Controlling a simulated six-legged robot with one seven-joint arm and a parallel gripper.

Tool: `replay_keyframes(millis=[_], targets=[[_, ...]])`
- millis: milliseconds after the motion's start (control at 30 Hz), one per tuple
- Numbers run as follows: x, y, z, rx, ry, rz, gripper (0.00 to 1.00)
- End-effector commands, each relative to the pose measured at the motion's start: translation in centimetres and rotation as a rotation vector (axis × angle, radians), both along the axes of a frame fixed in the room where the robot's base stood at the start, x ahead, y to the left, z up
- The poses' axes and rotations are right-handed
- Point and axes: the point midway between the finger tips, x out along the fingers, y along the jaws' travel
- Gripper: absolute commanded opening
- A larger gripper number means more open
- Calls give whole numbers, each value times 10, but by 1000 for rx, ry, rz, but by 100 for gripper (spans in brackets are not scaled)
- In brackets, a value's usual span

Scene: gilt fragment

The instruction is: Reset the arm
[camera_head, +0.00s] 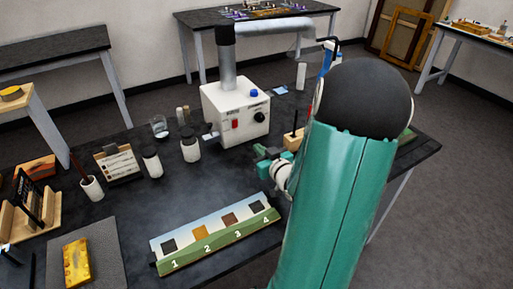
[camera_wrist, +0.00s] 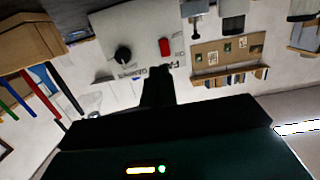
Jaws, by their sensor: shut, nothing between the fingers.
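My gripper (camera_head: 262,158) shows in the head view beyond my green arm, above the dark table's right half and in front of the white box. Its jaws look shut with nothing between them. In the wrist view the dark fingers (camera_wrist: 158,82) are together at the middle, over the upside-down picture of the white box (camera_wrist: 135,35). In the head view the white box (camera_head: 236,112) has a red switch, a blue knob and a grey duct rising from it. My arm hides part of the table's right side.
A numbered strip (camera_head: 213,238) with several coloured squares lies in front. Two dark-capped jars (camera_head: 191,150) and a brush cup (camera_head: 92,188) stand left. A gold fragment (camera_head: 76,262) lies on a grey mat (camera_head: 101,240). A wooden block (camera_head: 293,141) is close to my gripper.

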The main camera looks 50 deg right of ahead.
Motion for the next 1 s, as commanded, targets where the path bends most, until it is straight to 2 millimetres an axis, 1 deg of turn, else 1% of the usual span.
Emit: replay_keyframes(millis=[333,467,567,633,767,867,967,1000], targets=[[1,1,0,-2,6,2,0],[11,9,5,-25,63,4,0],[25,24,15,-61,158,1,0],[33,38,24,-86,235,-7,0],[41,70,45,-116,364,-27,0],[39,97,62,-121,447,-42,0],[32,129,80,-110,521,-45,0],[28,143,86,-101,550,-43,0]])
